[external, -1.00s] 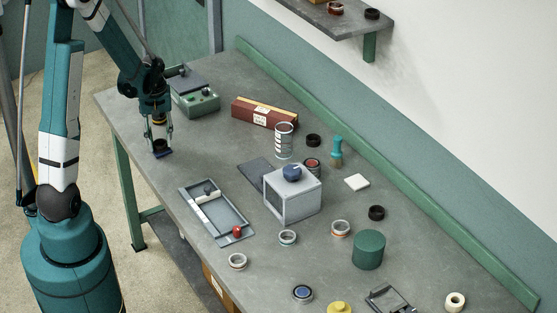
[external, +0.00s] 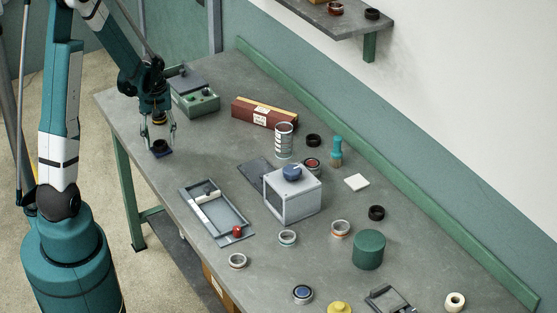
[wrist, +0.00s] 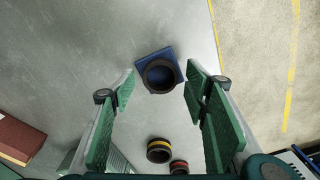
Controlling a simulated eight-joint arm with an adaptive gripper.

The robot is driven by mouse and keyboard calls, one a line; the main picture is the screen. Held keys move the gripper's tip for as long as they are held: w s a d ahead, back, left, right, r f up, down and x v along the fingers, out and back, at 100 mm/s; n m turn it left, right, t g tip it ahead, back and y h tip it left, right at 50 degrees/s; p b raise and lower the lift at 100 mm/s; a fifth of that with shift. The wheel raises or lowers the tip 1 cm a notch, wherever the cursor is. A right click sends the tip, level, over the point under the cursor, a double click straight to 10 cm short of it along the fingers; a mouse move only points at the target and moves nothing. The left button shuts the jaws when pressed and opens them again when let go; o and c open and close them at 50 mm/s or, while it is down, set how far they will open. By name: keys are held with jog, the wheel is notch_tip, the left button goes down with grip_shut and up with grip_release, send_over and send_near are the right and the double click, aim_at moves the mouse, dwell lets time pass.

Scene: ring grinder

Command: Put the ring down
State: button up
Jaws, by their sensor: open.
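A black ring (wrist: 160,75) lies flat on a small dark blue square pad (wrist: 147,55) in the wrist view, partly covering it. In the external view the ring (external: 159,145) and pad (external: 162,154) are at the left edge of the bench. My gripper (wrist: 158,84) is open, with its green fingers spread on both sides of the ring and apart from it. In the external view my gripper (external: 161,140) points down just above the ring.
The table's edge and the floor (wrist: 260,60) are close to the right in the wrist view. A green device (external: 196,99) and a dark red box (external: 264,112) stand farther back. A shallow grey tray (external: 218,213) lies nearer the front.

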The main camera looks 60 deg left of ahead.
notch_tip(320, 180, up, 12)
jog(key=shift+f+p, duration=0.2)
jog(key=shift+p, duration=0.2)
dwell(0.3)
dwell(0.6)
jog(key=shift+d, duration=0.15)
jog(key=w+d+r+m+t+y, duration=0.1)
jog(key=d+r+m+t, duration=0.15)
jog(key=d+r, duration=0.55)
jog(key=d+r+m+t, duration=0.1)
jog(key=d+r+m, duration=0.25)
jog(key=d, duration=0.75)
jog(key=s+d+r+m+t, duration=0.2)
jog(key=s+d+m, duration=0.1)
jog(key=d, duration=0.6)
jog(key=s+d+r+m+t+h, duration=0.1)
jog(key=s+d+m, duration=0.3)
jog(key=d, duration=0.5)
jog(key=shift+d+r+m+t, duration=0.3)
jog(key=shift+d+r+t, duration=0.1)
jog(key=shift+r, duration=0.4)
